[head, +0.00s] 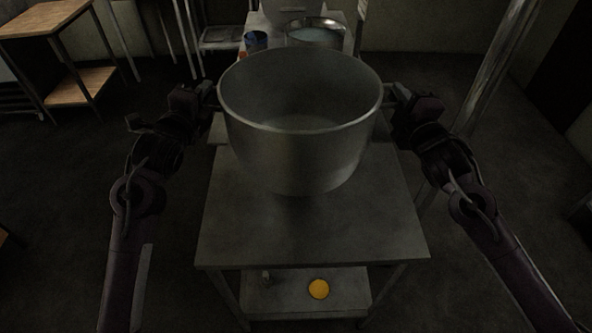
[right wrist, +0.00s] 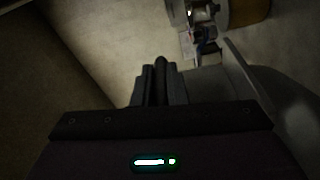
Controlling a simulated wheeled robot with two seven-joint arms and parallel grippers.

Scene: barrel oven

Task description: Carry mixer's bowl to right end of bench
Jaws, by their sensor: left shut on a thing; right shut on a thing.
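The mixer's bowl (head: 300,155) is a large grey metal bowl, upright, in the middle of the head view. It looks empty. My left gripper (head: 212,95) is shut on the bowl's left side near the rim. My right gripper (head: 388,97) is shut on its right side. In the right wrist view the fingers of my right gripper (right wrist: 160,85) are close together, beside the grey curved wall of the bowl (right wrist: 285,100). The bench (head: 315,235) is a metal table below the bowl. Whether the bowl's base touches the bench top I cannot tell.
A lower shelf (head: 270,292) under the bench holds a round yellow thing (head: 318,289). A wooden-topped table (head: 45,17) is at the far left. A metal post (head: 497,65) rises at right.

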